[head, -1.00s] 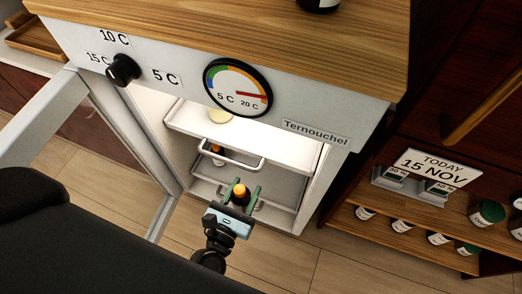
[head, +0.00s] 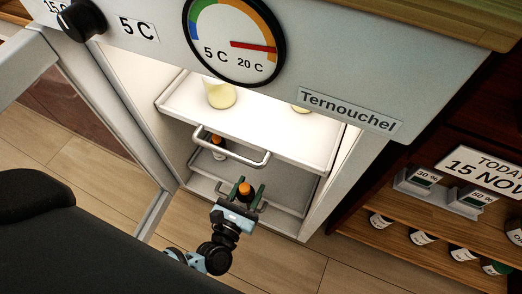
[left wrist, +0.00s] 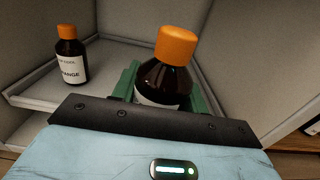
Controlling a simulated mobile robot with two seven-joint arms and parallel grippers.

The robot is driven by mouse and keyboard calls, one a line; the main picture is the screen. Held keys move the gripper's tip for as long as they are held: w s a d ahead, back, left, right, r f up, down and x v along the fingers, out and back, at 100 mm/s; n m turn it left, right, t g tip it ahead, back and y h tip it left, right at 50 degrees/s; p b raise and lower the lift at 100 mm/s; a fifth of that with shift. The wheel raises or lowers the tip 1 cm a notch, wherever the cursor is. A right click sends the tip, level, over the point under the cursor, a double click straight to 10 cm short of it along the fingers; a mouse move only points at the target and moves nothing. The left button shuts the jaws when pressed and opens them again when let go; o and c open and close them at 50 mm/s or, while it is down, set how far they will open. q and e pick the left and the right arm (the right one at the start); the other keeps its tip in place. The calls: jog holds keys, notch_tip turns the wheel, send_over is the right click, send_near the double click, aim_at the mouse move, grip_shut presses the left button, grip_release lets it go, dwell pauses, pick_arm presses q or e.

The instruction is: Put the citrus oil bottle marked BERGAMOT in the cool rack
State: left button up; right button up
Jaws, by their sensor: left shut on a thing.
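My left gripper (head: 245,193) is shut on a dark brown bottle (head: 244,192) with an orange cap. The bottle also shows in the left wrist view (left wrist: 165,75), slightly tilted between the green fingers; its label is mostly hidden, so its name cannot be read. In the head view the gripper is in front of the lower shelf (head: 290,190) of the open cooler. A similar orange-capped bottle (left wrist: 70,58), its label ending in "ANGE", stands on a shelf to the left in the left wrist view; one also shows inside the cooler (head: 217,146). My right gripper is not in view.
The cooler door (head: 155,215) stands open at the left. An upper shelf (head: 265,128) holds a flask of pale liquid (head: 219,94). The dial (head: 238,42) needle is near 20 C. Wooden shelves (head: 400,235) with several jars stand at the right.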

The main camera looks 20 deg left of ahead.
pick_arm(q)
jog(key=w+a+b, duration=0.1)
jog(key=w, duration=0.3)
jog(key=w+a+f+b, duration=0.1)
jog(key=w, duration=0.3)
jog(key=w+a+b, duration=0.1)
jog(key=w, duration=0.4)
jog(key=shift+a+f, duration=0.15)
jog(key=shift+a, duration=0.05)
notch_tip(320, 180, down, 3)
jog(key=b, duration=0.2)
jog(key=shift+f+b, duration=0.1)
jog(key=shift+b, duration=0.25)
jog(key=shift+f, duration=0.1)
jog(key=shift+f, duration=0.1)
jog(key=o, duration=1.1)
jog(key=shift+s+f, duration=0.1)
jog(key=shift+c, duration=0.2)
jog(key=s+p, duration=0.3)
jog(key=s, duration=0.9)
jog(key=shift+a+r, duration=0.2)
